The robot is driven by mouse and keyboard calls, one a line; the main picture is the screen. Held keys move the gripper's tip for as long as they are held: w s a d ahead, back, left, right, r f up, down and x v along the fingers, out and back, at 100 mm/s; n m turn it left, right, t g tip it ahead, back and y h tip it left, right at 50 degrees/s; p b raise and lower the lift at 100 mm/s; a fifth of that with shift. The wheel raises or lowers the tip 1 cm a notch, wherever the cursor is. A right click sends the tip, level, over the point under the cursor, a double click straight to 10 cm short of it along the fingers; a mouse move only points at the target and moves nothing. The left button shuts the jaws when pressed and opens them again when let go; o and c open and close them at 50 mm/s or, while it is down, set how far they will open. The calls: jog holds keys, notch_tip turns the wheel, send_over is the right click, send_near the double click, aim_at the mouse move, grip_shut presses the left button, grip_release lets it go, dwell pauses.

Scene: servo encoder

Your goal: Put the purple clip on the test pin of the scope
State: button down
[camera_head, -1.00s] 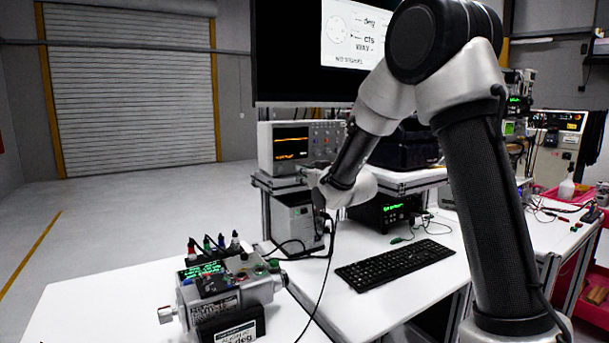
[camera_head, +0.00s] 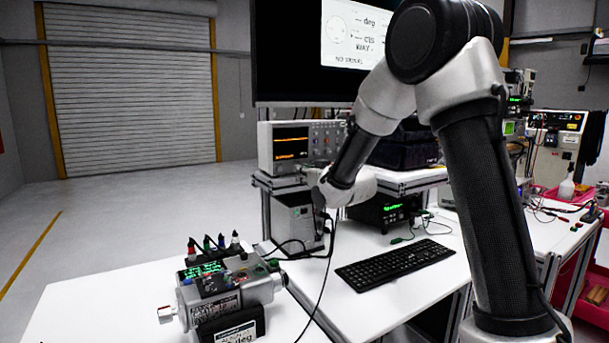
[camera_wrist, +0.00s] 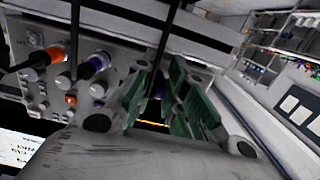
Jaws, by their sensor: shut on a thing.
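The scope (camera_head: 289,150) stands on the raised shelf, its screen lit with orange traces. An orange-banded plug (camera_wrist: 52,55) and a purple-banded plug (camera_wrist: 97,63) sit in the scope's panel, left of the fingers. I cannot make out the test pin, nor whether the held piece touches it.
A grey box (camera_head: 296,220) stands below the scope shelf. A black cable (camera_head: 328,265) hangs down from near my gripper. A keyboard (camera_head: 394,264) lies on the bench. The servo unit (camera_head: 228,290) with several coloured clips stands on the front white table.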

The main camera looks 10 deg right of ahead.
jog(key=shift+w, duration=0.1)
jog(key=c, duration=1.4)
grip_release()
jog(key=v, duration=0.7)
jog(key=shift+f, duration=0.2)
jog(key=shift+f, duration=0.1)
